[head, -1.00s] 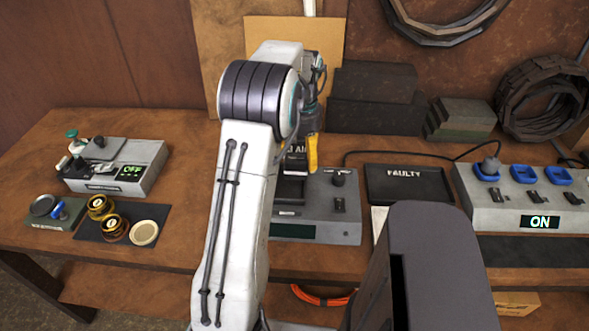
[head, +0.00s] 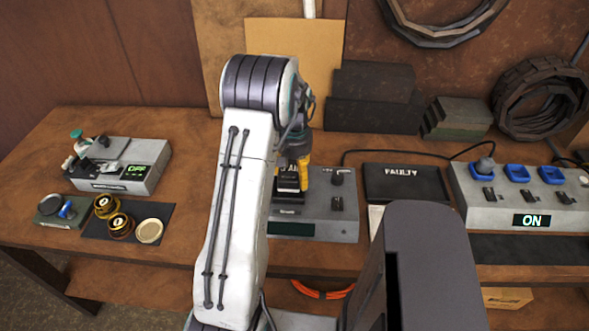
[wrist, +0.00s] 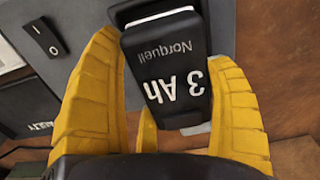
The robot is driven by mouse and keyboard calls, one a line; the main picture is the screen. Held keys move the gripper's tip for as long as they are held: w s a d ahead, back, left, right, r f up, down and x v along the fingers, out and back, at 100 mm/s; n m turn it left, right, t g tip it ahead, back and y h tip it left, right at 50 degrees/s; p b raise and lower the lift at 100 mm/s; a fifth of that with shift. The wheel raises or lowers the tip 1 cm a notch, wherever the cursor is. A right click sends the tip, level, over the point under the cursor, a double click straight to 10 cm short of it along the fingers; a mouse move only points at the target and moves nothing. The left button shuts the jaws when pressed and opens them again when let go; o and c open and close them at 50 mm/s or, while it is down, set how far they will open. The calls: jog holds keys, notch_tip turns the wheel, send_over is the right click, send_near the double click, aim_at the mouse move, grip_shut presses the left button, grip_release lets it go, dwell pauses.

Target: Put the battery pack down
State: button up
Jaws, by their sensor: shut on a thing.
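The battery pack (wrist: 170,65) is black, marked "3 Ah Norquell", with a pale strip at its far end in the wrist view. My gripper (wrist: 165,52) has its yellow fingers closed on both sides of it. In the head view the pack (head: 288,180) is at the grey bench unit (head: 325,218), partly covered by my arm and gripper (head: 298,172). I cannot tell whether the pack touches the unit. The black tray marked "FAULTY" (head: 405,186) lies to the right of the unit and looks empty.
At left are a grey device reading "OFF" (head: 118,165) and a dark mat (head: 128,236) with brass weights. At right is a grey box with blue sockets reading "ON" (head: 515,195). Dark blocks (head: 372,100) stand behind. Bare bench shows left of my arm.

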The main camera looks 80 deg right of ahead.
jog(key=shift+f+b, duration=0.3)
jog(key=o, duration=1.2)
